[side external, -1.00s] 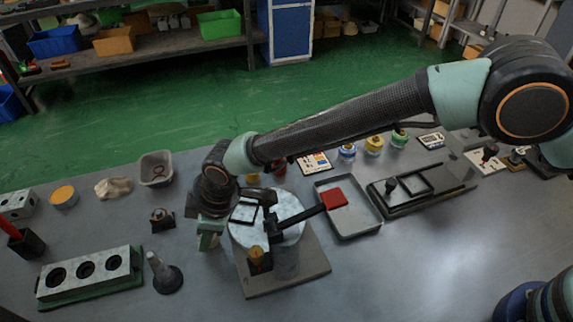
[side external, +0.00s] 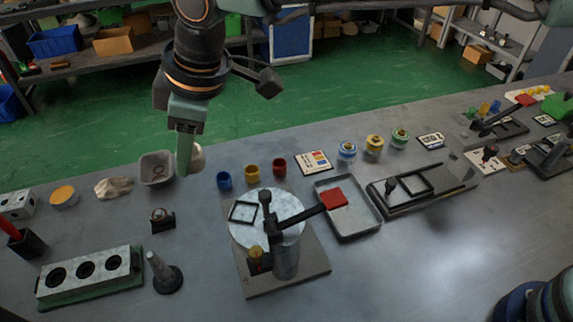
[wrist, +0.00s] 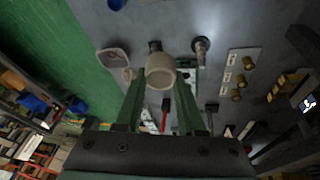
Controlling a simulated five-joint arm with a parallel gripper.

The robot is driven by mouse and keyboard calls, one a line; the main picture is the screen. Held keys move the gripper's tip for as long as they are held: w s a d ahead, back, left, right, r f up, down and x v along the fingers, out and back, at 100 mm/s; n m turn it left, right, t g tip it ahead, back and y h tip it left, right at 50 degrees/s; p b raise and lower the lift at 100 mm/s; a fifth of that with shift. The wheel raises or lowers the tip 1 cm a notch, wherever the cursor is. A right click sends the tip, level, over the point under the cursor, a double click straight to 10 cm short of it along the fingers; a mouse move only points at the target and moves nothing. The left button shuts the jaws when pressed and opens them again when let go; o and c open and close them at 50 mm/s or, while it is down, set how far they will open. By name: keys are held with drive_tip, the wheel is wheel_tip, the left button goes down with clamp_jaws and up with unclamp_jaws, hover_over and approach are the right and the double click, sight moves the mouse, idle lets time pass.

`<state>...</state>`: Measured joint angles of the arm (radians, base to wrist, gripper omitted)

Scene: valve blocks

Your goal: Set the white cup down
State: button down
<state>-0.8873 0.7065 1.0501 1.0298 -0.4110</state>
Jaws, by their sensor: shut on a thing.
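The white cup (wrist: 160,72) is between the two green fingers of my gripper (wrist: 160,88) in the wrist view, with its open mouth facing the camera. In the side external view, my gripper (side external: 187,160) points down at the left, and the pale cup (side external: 198,158) shows partly behind a finger. My gripper is shut on the cup and appears to hold it above the grey table (side external: 400,270). The cup's far side and base are hidden.
A grey bin (side external: 156,168) stands just left of the gripper in the side view. Blue (side external: 224,181), yellow (side external: 252,173) and red (side external: 279,166) cups stand to its right. A round-topped fixture (side external: 242,231) with a red-ended lever is in front.

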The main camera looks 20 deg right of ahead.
drive_tip(key=w+d+r+m+t+h, duration=0.1)
drive_tip(key=w+d+r+m, duration=0.25)
drive_tip(key=d, duration=0.85)
drive_tip(key=w+d+r+m, duration=0.2)
drive_tip(key=w+d+r, duration=0.15)
drive_tip(key=d, duration=0.85)
drive_tip(key=s+d+r+m+h, duration=0.1)
drive_tip(key=s+d+m, duration=0.2)
drive_tip(key=d, duration=0.8)
drive_tip(key=s+d+r+m+h, duration=0.1)
drive_tip(key=s+d+m, duration=0.2)
drive_tip(key=d, duration=0.8)
drive_tip(key=w+a+n, duration=0.2)
drive_tip(key=w+a, duration=0.3)
drive_tip(key=a, duration=0.6)
drive_tip(key=n+g+y, duration=0.1)
drive_tip(key=n+y, duration=0.2)
drive_tip(key=n, duration=0.2)
hover_over(208, 235)
drive_tip(key=d, duration=0.1)
drive_tip(key=f, duration=0.9)
drive_tip(key=shift+s+d+f, duration=0.1)
drive_tip(key=shift+s+d, duration=0.1)
drive_tip(key=shift+s, duration=0.05)
drive_tip(key=shift+s+a+f, duration=0.15)
drive_tip(key=shift+a+f, duration=0.1)
wheel_tip(208, 235, down, 20)
drive_tip(key=shift+r, duration=0.15)
